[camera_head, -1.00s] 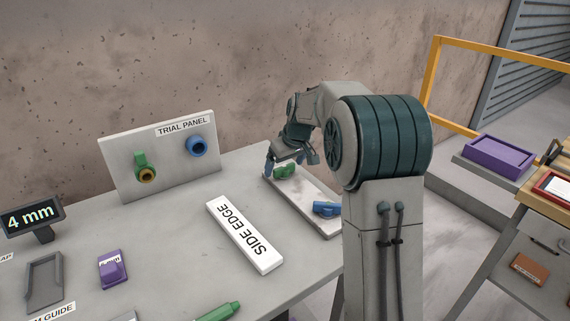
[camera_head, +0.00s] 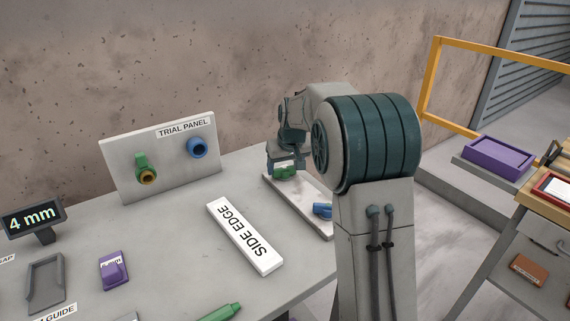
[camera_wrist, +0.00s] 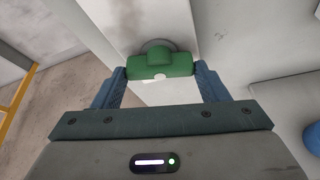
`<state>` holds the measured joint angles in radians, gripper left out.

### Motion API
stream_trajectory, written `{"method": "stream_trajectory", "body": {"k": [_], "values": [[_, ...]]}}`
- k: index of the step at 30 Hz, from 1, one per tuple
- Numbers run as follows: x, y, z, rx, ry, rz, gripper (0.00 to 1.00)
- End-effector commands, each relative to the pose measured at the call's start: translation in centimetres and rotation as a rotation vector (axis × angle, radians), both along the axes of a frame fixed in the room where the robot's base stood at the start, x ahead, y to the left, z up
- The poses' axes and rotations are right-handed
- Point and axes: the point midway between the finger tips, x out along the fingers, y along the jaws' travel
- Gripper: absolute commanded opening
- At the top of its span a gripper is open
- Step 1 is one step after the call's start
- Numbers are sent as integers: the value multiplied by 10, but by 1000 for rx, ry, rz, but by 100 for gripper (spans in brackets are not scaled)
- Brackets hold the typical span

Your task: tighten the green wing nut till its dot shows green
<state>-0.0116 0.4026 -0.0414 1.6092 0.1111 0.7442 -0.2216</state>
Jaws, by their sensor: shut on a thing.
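The green wing nut (camera_head: 285,173) sits at the far end of a white plate (camera_head: 297,193) on the stone slab. In the wrist view the green wing nut (camera_wrist: 160,64) lies between the two blue fingers, in front of a round grey part. My gripper (camera_wrist: 160,75) is shut on its two ends. A small whitish patch shows on the nut's near edge; I see no green dot there. In the head view my gripper (camera_head: 286,165) points down at the nut, and its fingers partly hide it.
A blue part (camera_head: 322,210) stands nearer on the same plate, partly behind my arm. The trial panel (camera_head: 122,175) stands at the back left with a green fitting (camera_head: 141,163) and a blue fitting (camera_head: 197,147).

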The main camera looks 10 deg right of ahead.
Motion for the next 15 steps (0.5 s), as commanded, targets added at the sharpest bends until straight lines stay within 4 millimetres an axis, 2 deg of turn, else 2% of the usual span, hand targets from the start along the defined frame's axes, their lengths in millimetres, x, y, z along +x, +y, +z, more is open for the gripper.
{"method": "stream_trajectory", "body": {"k": [15], "values": [[0,3,1,-2,0,-377,44]]}}
